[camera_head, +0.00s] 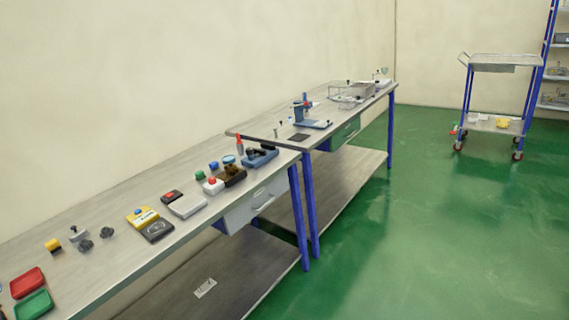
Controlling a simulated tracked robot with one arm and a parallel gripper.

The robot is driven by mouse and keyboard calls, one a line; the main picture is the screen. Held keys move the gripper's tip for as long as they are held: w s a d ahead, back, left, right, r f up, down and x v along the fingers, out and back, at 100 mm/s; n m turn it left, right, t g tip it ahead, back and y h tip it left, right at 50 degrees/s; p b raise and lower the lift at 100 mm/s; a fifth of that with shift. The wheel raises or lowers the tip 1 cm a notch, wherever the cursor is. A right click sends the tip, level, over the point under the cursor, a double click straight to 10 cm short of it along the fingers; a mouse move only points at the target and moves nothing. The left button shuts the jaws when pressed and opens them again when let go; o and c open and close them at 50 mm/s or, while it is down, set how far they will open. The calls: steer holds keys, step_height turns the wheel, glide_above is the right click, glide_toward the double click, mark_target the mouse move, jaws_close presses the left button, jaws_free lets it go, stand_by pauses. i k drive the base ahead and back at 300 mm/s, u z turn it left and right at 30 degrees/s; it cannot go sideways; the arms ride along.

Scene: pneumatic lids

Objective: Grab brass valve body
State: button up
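A small brass-brown body (232,174) sits on the near workbench (120,205), toward its far end. It looks like the brass valve body, but it is too small to be sure. It stands between a red-topped white piece (213,186) and a blue fixture with dark parts (260,157). A small yellow piece with a dark side (53,245) lies farther left on the same bench. My gripper is not in view.
Red (27,282) and green (33,304) trays lie at the near left. Dark knobs and yellow, black and white boxes line the bench. A second bench (265,130) stands beyond, a trolley (500,62) at the right. The green floor (440,230) is clear.

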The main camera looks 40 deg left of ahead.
mark_target(230, 168)
steer(key=i, duration=1.25)
steer(key=u, duration=0.7)
steer(key=i, duration=1.35)
steer(key=u, duration=0.75)
steer(key=i, duration=0.55)
steer(key=u, duration=0.35)
